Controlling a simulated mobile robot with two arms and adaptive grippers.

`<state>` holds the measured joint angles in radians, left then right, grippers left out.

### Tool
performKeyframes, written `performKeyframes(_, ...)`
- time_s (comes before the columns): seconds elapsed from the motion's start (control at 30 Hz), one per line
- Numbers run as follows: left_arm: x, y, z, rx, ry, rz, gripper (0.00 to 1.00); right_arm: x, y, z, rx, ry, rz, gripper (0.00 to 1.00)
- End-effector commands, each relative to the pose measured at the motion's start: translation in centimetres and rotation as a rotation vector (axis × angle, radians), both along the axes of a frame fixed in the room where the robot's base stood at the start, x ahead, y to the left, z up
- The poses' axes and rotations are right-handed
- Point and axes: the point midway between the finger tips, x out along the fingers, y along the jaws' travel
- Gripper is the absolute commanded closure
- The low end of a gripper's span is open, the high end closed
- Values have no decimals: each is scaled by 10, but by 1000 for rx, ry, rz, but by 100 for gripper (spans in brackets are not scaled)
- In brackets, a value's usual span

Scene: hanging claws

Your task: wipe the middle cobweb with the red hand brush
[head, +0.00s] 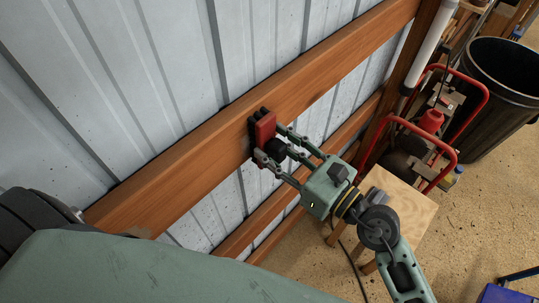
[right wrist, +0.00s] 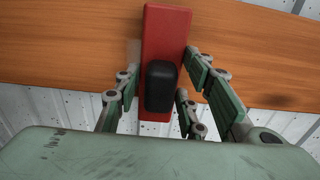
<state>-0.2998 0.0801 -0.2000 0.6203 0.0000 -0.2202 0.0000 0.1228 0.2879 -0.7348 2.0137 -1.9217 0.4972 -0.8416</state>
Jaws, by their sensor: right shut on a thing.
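The red hand brush (head: 265,127) is in my right gripper (head: 271,151), against or very near the face of a wooden beam (head: 200,155). Its dark bristle side faces the beam. In the right wrist view the brush's red back (right wrist: 166,28) stands upright across the beam, and the fingers of my right gripper (right wrist: 160,88) are on either side of its black handle (right wrist: 161,86). No cobweb shows clearly; a faint pale patch lies just left of the brush in the right wrist view, and I cannot tell what it is. My left gripper is not in view.
A corrugated metal wall (head: 130,85) stands behind the beam. A wooden stool (head: 401,203) stands below my right arm. A red-framed machine (head: 430,125) and a black bin (head: 505,85) are at the upper right. A blue object (head: 505,294) is at the lower right. Floor between is open.

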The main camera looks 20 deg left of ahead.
Motion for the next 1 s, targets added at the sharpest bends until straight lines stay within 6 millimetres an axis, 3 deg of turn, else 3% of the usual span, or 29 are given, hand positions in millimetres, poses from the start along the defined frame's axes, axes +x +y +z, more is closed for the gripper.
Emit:
performKeyframes(0.27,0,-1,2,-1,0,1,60,-5,0,-2,1,1,1,84)
performKeyframes(1.0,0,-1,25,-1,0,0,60,-51,20,-1,2,2,4,84)
